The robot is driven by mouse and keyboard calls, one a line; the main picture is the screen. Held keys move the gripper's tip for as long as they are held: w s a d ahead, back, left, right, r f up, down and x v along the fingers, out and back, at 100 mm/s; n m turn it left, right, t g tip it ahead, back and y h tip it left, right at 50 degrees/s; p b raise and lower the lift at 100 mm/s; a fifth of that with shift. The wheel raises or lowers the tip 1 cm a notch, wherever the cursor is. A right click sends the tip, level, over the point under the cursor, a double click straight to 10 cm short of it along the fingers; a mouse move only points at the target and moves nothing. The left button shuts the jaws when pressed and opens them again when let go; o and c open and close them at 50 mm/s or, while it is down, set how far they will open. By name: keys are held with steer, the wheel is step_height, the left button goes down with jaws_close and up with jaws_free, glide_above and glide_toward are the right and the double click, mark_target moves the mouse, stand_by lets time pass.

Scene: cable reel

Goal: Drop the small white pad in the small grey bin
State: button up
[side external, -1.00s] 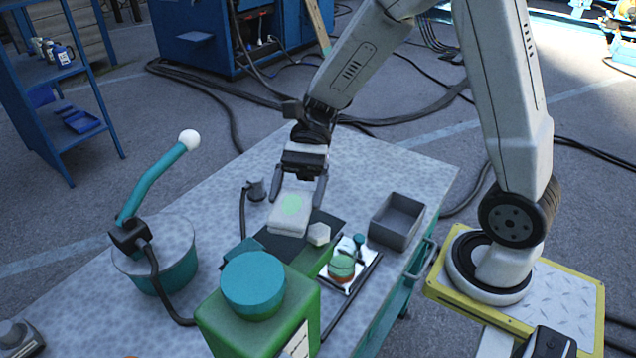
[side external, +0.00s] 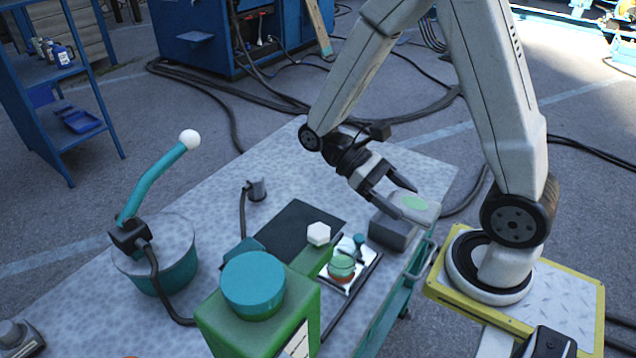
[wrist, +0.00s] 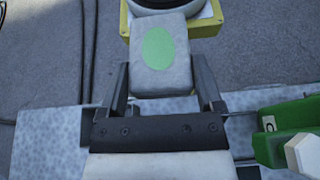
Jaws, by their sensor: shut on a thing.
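The small white pad (side external: 414,207), with a green oval stain on its face, is held between the fingertips of my gripper (side external: 390,193). In the side view it is above the small grey bin (side external: 391,234), over the bin's upper right part, and it hides much of the opening. I cannot tell the exact height of the pad over the bin's rim.
A dark mat (side external: 296,228), a white hexagonal piece (side external: 318,233) and a tray with a red-and-green jar (side external: 342,266) lie left of the bin. A green container with a teal cap (side external: 253,285) stands in front. The table's right edge is close to the bin.

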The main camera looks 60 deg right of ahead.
steer(key=w+d+f+n+t+h, duration=0.3)
steer(key=d+f+n+t+h, duration=0.5)
steer(key=n, duration=0.8)
steer(key=shift+w+d+f+t+h, duration=0.25)
steer(key=shift+d+t+h, duration=1.3)
steer(key=shift+h, duration=1.15)
steer(key=shift+f, duration=0.15)
steer(key=shift+f, duration=2.35)
steer(key=shift+a, duration=0.15)
steer(key=o, duration=1.2)
steer(key=shift+c, duration=0.2)
